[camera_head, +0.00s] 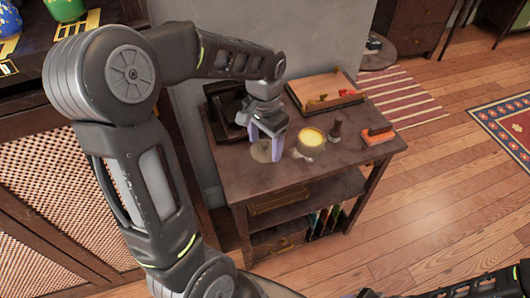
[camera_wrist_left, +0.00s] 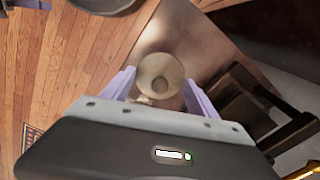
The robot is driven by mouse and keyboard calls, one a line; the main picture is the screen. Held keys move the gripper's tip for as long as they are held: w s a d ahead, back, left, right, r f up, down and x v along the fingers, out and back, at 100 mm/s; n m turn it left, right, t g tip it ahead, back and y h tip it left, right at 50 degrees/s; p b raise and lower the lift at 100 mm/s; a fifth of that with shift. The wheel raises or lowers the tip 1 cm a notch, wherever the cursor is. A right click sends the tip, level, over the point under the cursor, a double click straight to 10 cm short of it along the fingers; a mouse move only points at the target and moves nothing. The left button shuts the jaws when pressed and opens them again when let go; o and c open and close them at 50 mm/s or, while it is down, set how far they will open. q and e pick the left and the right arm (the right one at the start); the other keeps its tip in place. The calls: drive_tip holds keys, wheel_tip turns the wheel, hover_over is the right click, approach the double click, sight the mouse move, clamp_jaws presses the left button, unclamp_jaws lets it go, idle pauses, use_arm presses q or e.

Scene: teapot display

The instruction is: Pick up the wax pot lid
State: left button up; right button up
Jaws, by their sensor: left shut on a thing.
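The wax pot lid (camera_head: 261,153) is a round beige disc between the fingers of my left gripper (camera_head: 267,148), near the left part of the small dark table. My left gripper points down and is shut on the lid. In the left wrist view the lid (camera_wrist_left: 155,67) shows as a pale disc with a darker round knob, between the two lilac fingers (camera_wrist_left: 158,90). I cannot tell whether it touches the tabletop. The wax pot (camera_head: 312,138), open with yellow wax inside, stands just right of the gripper. My right gripper is not in view.
The table (camera_head: 285,178) also bears a dark stand (camera_head: 226,112) at back left, a wooden tray (camera_head: 325,92) at the back, a dark stamp (camera_head: 336,131) and an orange-red block (camera_head: 379,134) at right. A pale small item lies before the pot. The table's front is clear.

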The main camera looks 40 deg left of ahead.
use_arm(q)
drive_tip(key=shift+r, duration=0.3)
idle(0.5)
